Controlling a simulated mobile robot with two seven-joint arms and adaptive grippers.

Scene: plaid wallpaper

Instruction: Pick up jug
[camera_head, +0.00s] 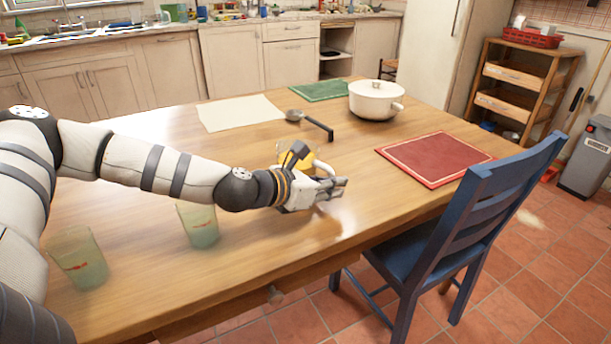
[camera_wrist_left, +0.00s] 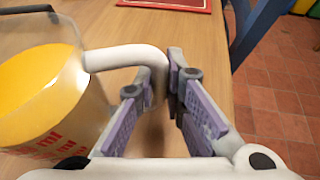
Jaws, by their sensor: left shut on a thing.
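The jug (camera_wrist_left: 45,85) is clear with a yellow-orange liquid inside, red markings and a white handle (camera_wrist_left: 125,57). In the left wrist view it stands at the left, with its handle reaching right between the fingers of my left gripper (camera_wrist_left: 162,85). The fingers are shut on the handle. In the head view my left gripper (camera_head: 335,186) is over the wooden table, and the jug (camera_head: 305,160) is partly hidden behind the gripper and wrist. I cannot tell whether its base touches the table. My right gripper is not in view.
On the table (camera_head: 330,250) stand two greenish glasses (camera_head: 80,262) near my left arm, a ladle (camera_head: 310,122), a white pot (camera_head: 375,100) and a red mat (camera_head: 433,158). A blue chair (camera_head: 450,230) stands at the front right edge. The table's front middle is clear.

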